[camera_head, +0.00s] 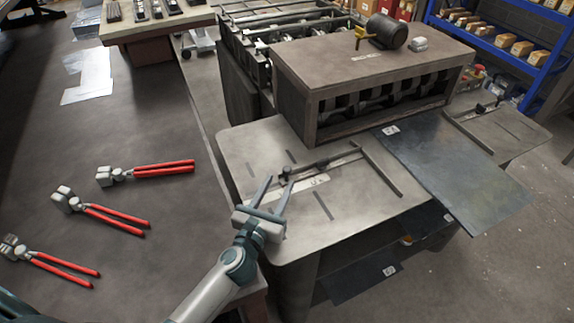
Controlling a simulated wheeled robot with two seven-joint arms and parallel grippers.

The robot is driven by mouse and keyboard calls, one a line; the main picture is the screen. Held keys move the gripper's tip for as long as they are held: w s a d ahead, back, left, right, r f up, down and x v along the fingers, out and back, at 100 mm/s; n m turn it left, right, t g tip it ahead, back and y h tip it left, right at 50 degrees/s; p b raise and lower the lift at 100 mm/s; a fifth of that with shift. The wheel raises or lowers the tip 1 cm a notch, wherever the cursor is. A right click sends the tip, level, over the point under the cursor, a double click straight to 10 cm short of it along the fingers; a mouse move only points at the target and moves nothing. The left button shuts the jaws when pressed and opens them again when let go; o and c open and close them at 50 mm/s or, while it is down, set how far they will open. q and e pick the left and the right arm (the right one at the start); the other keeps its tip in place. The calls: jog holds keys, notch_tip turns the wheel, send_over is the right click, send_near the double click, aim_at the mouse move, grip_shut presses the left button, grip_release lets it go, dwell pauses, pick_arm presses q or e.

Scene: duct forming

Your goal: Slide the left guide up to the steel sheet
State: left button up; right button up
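The left guide (378,168) is a thin dark bar lying on the pale machine table (345,215). A rod and clamp (290,173) reach out from it to the left. The dark steel sheet (455,180) lies to its right and hangs past the table's front edge. A narrow strip of bare table separates the guide from the sheet. My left gripper (279,184) is over the table's left part, near the clamp end of the rod. Its two fingers are apart, with nothing seen held; contact with the clamp cannot be told. My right gripper is out of view.
The forming machine (370,65) stands behind the table. The right guide (468,132) is at the sheet's right side. Several red-handled pliers (110,213) lie on the dark bench (150,120) at left. More dark sheets (360,275) sit below the table.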

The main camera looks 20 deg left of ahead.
aim_at(285, 171)
pick_arm(q)
jog(key=w, duration=0.5)
jog(key=w+p, duration=0.1)
jog(key=w, duration=0.1)
jog(key=shift+w+d, duration=0.3)
jog(key=shift+c, duration=0.4)
grip_shut()
